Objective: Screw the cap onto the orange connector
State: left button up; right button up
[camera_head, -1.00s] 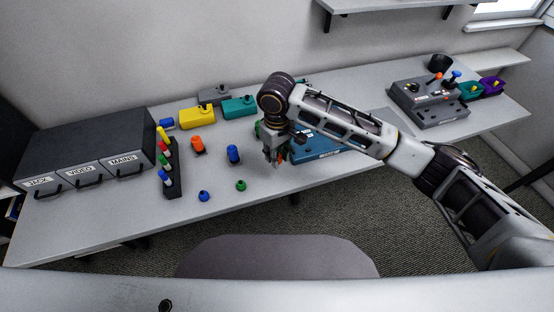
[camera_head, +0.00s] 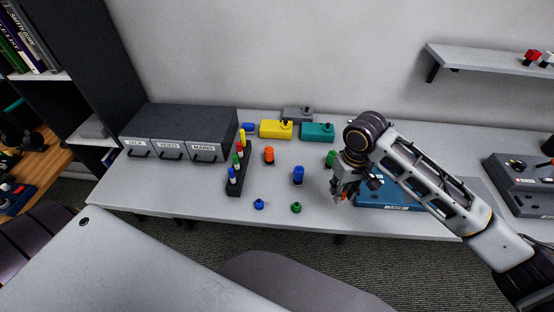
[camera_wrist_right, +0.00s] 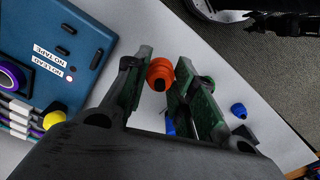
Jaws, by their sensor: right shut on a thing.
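The orange connector (camera_head: 269,155) stands upright on the table, between the dark rack and the blue connector. My right gripper (camera_head: 341,192) is low over the table, in front of the blue tape box's left side and right of the blue connector. In the right wrist view, the orange cap (camera_wrist_right: 160,74), round and ribbed, sits between the fingers of my right gripper (camera_wrist_right: 165,85), which is shut on it. The cap is apart from the orange connector. My left gripper is not in view.
The blue connector (camera_head: 298,175) stands between my right gripper and the orange connector. A blue cap (camera_head: 259,204) and a green cap (camera_head: 296,208) lie near the front edge. A dark rack (camera_head: 233,187) holds several coloured plugs. A green connector (camera_head: 330,158) stands behind my gripper.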

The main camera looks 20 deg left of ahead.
jog(key=shift+w+d+m, duration=0.1)
jog(key=shift+w+m, duration=0.1)
jog(key=shift+m, duration=0.1)
jog(key=w+d+r+m, duration=0.3)
jog(key=w+r, duration=0.2)
jog(key=w+d+m, duration=0.2)
jog(key=d, duration=0.7)
jog(key=s+d+f, duration=0.2)
jog(key=d+f, duration=0.1)
jog(key=f, duration=0.1)
jog(key=s+d+f+m, duration=0.1)
jog(key=s+d+f, duration=0.1)
jog(key=d+f, duration=0.1)
jog(key=s+d+f+m, duration=0.1)
jog(key=s+d+f, duration=0.1)
jog(key=f, duration=0.3)
jog(key=shift+d, duration=0.8)
notch_tip(320, 180, up, 8)
jog(key=p, duration=0.8)
jog(key=shift+r, duration=0.2)
jog(key=shift+r+p, duration=0.45)
jog(key=shift+p, duration=0.05)
